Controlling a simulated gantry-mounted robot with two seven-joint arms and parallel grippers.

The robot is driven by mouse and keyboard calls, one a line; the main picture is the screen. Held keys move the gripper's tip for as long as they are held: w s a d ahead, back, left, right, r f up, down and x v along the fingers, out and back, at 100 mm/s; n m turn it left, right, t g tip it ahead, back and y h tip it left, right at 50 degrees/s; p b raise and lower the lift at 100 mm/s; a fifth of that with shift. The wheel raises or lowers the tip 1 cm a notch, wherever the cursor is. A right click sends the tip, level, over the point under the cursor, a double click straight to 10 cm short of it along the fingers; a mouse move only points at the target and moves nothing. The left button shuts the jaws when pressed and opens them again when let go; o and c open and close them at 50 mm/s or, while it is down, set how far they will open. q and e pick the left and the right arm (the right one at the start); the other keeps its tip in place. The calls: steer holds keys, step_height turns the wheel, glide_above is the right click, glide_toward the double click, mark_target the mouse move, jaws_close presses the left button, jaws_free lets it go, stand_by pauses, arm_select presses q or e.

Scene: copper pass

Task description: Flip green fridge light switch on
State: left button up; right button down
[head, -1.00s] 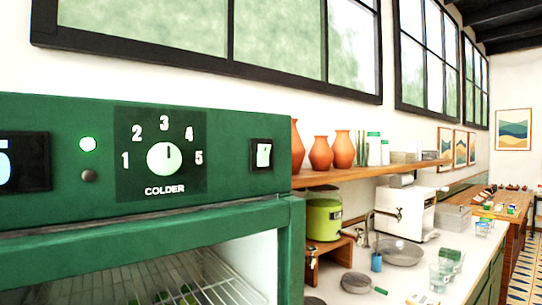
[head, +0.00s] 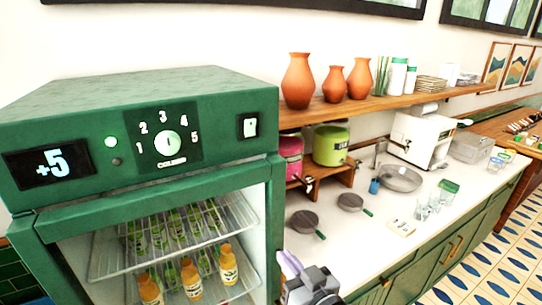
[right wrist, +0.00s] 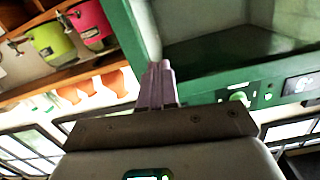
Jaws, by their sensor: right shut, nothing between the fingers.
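The green fridge (head: 150,88) stands at left in the head view. Its light switch (head: 250,127) is a small white rocker in a black frame at the right end of the front panel. I cannot tell its on or off position. My right gripper (head: 288,264) is low in the head view, beside the fridge's right edge, below and apart from the switch. Its pinkish fingers are shut and empty. In the right wrist view the fingers (right wrist: 158,72) point toward the fridge's edge (right wrist: 130,35), with the scene upside down. My left gripper is not in view.
Bottles (head: 190,278) stand inside the fridge. The counter (head: 375,245) to the right holds pans and glasses. Vases (head: 298,82) stand on the shelf above.

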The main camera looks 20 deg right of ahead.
arm_select(q)
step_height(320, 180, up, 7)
steer(key=p, duration=0.5)
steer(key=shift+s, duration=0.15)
arm_select(e)
step_height(320, 180, up, 21)
steer(key=n+t+y, duration=0.1)
steer(key=t, duration=0.1)
steer(key=shift+w+n+t, duration=0.3)
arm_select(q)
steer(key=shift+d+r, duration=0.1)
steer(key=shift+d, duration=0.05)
arm_select(e)
steer(key=shift+d, duration=0.15)
